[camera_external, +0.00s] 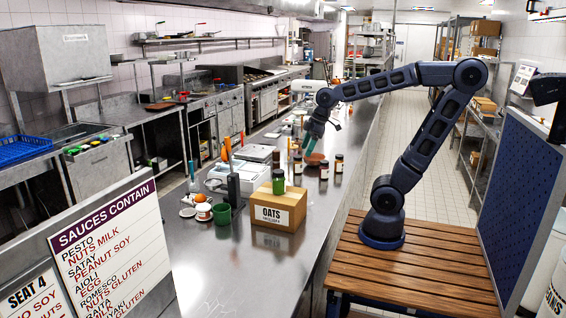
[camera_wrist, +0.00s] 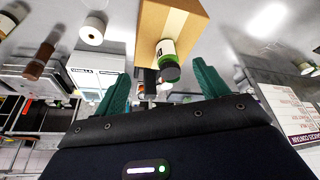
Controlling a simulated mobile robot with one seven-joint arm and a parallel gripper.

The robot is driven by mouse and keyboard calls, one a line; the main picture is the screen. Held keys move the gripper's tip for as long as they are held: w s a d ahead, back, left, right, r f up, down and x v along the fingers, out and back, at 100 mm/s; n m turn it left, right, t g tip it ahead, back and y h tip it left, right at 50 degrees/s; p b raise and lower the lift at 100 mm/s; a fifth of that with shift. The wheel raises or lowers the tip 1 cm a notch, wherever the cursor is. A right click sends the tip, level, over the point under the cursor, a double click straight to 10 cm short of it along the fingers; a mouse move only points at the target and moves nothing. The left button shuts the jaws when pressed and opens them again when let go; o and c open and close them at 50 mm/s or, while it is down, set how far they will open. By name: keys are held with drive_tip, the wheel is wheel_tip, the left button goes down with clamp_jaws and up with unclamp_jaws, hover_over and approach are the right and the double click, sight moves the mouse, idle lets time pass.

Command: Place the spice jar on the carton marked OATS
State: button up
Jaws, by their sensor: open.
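The carton marked OATS (camera_external: 265,216) stands on the steel counter in the external view; its brown top and side also show in the wrist view (camera_wrist: 190,18).
Dark-lidded jars (camera_external: 324,171) stand on the counter behind the carton. A green mug (camera_external: 222,214) and a dark holder with orange-handled tools (camera_external: 234,188) stand to its left. The counter's front is bare.

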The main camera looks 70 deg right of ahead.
drive_tip(key=s+d+m+h, duration=0.2)
drive_tip(key=s+d+m, duration=0.2)
drive_tip(key=s, duration=0.5)
drive_tip(key=shift+s+d+f+m+t, duration=0.25)
drive_tip(key=shift+f+m+t, duration=0.15)
drive_tip(key=shift+m, duration=0.3)
